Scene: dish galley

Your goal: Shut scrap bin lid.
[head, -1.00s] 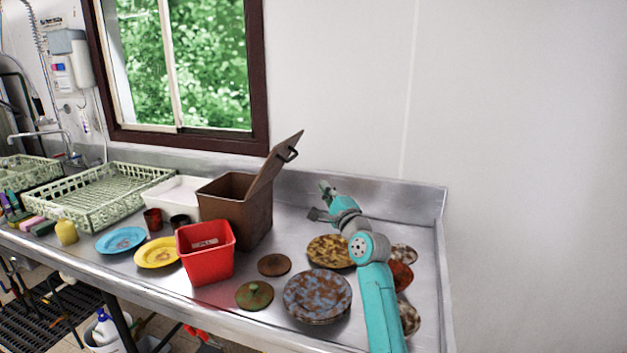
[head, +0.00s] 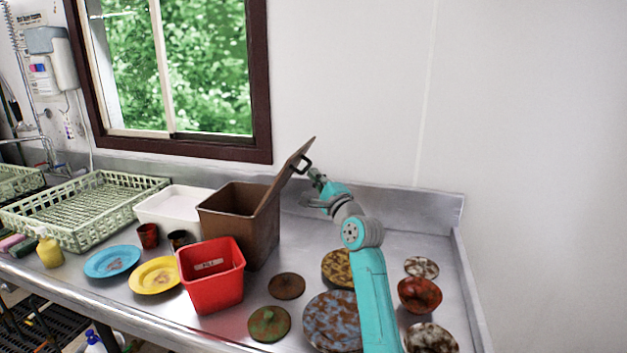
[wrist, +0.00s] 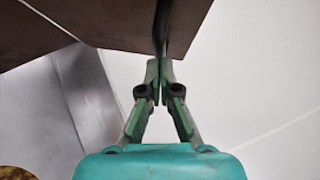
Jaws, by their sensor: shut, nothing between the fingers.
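The brown scrap bin (head: 232,222) stands on the steel counter with its lid (head: 288,175) raised, tilted up to the right. A dark handle (head: 305,162) is on the lid's outer face, near its upper edge. My gripper (head: 314,172) is right of the lid, with its tips at the handle. In the wrist view the gripper's fingers (wrist: 160,72) are shut and empty, just below the dark handle (wrist: 161,28) and the brown lid (wrist: 95,22). I cannot tell whether the tips touch either one.
A red bin (head: 211,277) stands in front of the scrap bin, and a white tub (head: 172,212) is to its left. Stained plates (head: 330,318) and a red-brown bowl (head: 420,294) lie around my arm. The wall (head: 520,110) is behind.

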